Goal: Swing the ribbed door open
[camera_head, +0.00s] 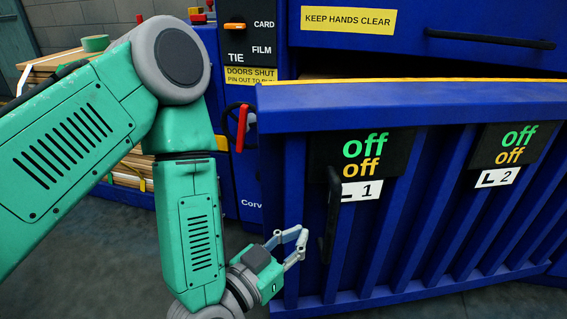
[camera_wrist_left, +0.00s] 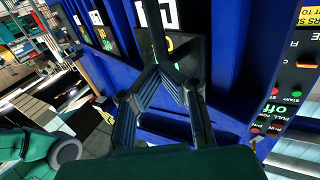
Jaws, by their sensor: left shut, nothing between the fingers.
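The ribbed door (camera_head: 400,235) is a blue panel with vertical ribs, filling the right of the head view. Signs marked L 1 and L 2, each with "off" twice, are on it. A black upright bar handle (camera_head: 331,215) is near its left end. How far the door stands from the frame is hard to tell. My left gripper (camera_head: 303,237) is just left of the handle, shut and empty. In the left wrist view, its fingertips (camera_wrist_left: 168,70) are close to the dark handle bar (camera_wrist_left: 155,30); contact cannot be told. My right gripper is out of view.
A blue machine body with a "KEEP HANDS CLEAR" label (camera_head: 348,20) and a CARD/FILM/TIE selector panel (camera_head: 240,35) stands behind. A red lever (camera_head: 242,128) is left of the door's edge. Stacked boards (camera_head: 130,175) are at the left. Bare floor shows below.

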